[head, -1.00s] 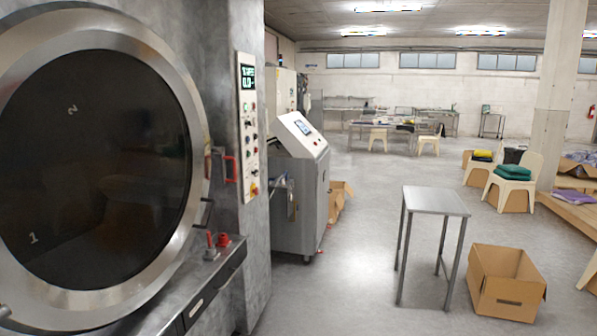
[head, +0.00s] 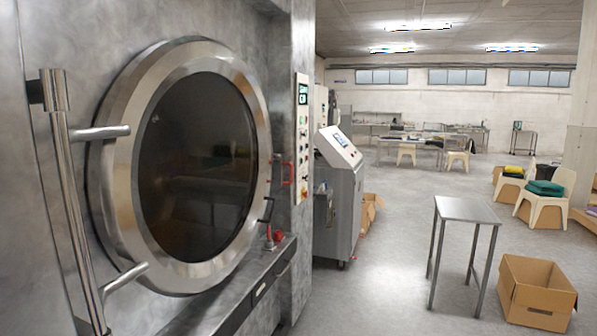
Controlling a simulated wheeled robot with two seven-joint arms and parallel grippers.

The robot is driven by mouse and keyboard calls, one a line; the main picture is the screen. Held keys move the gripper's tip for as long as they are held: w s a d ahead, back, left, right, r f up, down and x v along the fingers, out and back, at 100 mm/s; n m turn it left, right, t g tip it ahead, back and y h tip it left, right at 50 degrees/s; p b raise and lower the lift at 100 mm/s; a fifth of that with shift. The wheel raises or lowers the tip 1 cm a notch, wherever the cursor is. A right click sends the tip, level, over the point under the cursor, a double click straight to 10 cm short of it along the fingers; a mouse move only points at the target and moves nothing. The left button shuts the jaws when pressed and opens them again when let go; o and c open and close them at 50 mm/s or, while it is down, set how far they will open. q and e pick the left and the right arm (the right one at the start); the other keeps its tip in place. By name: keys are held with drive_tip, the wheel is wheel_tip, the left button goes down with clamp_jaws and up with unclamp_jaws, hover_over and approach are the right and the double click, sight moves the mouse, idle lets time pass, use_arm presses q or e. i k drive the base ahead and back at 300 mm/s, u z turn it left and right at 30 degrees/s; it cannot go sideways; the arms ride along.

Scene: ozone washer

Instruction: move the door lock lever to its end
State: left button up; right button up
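The washer's round door (head: 196,165) appears shut, with a wide steel ring around dark glass. At the door's right edge a red bracket-shaped handle (head: 289,174) stands out from the machine wall. Below it, a dark lever (head: 266,210) sits at the lower right of the ring. A small red upright part (head: 269,235) stands on the ledge below. I cannot tell for certain which of these is the door lock lever. Neither of my grippers shows in the head view, and nothing touches the door or these handles.
A tall steel bar (head: 75,210) with arms reaching the door stands at the left. A dark-fronted ledge (head: 258,292) runs under the door. A control panel (head: 302,140), a wheeled cabinet (head: 338,200), a small steel table (head: 467,211) and a cardboard box (head: 537,293) lie to the right. Floor between is clear.

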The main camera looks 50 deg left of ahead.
sight(279, 157)
drive_tip(key=u, duration=0.35)
drive_tip(key=i, duration=1.85)
drive_tip(key=u, duration=1)
drive_tip(key=i, duration=1.55)
drive_tip(key=u, duration=1.15)
